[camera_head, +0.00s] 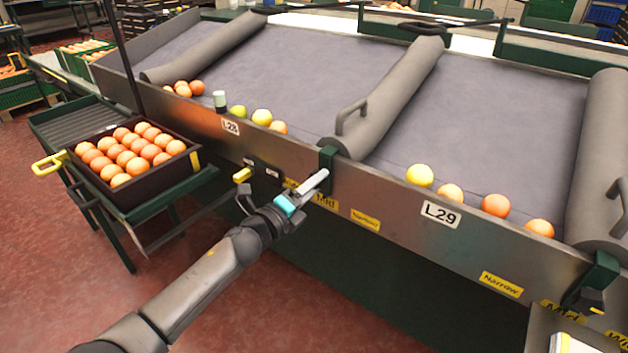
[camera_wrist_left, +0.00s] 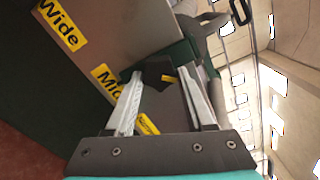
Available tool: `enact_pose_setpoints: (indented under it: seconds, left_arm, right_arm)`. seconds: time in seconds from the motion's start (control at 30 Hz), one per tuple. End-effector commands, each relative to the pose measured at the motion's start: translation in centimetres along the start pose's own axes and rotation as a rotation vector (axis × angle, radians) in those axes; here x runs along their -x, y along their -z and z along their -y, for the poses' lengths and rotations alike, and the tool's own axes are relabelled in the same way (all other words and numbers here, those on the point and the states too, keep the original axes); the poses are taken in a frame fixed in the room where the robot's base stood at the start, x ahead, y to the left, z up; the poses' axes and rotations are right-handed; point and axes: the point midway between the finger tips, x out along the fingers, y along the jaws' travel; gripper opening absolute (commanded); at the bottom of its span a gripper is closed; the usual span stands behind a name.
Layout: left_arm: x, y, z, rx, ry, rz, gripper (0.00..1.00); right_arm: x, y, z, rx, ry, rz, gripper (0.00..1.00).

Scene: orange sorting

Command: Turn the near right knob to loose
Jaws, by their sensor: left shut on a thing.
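My left gripper (camera_head: 322,178) reaches the green bracket (camera_head: 327,156) on the metal front rail, below the near end of the middle grey roller. In the left wrist view its two fingers (camera_wrist_left: 157,78) are shut on a black knob (camera_wrist_left: 153,72) with a yellow mark. In the head view the gripper hides this knob. Another dark knob with a yellow mark (camera_head: 590,300) sits under the green bracket (camera_head: 598,272) at the far right, with nothing touching it.
Yellow labels line the rail, including Mid (camera_head: 325,202) and Narrow (camera_head: 501,285); Wide (camera_wrist_left: 60,22) shows in the left wrist view. Oranges and yellow fruit lie behind the rail. A black crate (camera_head: 150,191) of oranges stands at left. Red floor is clear in front.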

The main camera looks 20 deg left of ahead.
Motion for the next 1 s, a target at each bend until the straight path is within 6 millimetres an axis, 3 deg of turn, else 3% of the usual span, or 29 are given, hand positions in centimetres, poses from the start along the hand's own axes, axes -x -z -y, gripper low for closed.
enact_pose_setpoints:
  seconds: [0.5,1.0]
  left_arm:
    - [0.0,-0.2,0.5,0.469,-0.001,0.002,0.00]
    - [0.0,-0.2,0.4,0.703,0.000,0.002,0.00]
  right_arm:
    - [-4.5,-4.6,-1.3,0.011,-0.018,0.036,0.50]
    - [-6.1,-7.3,-2.5,0.016,-0.033,0.037,0.50]
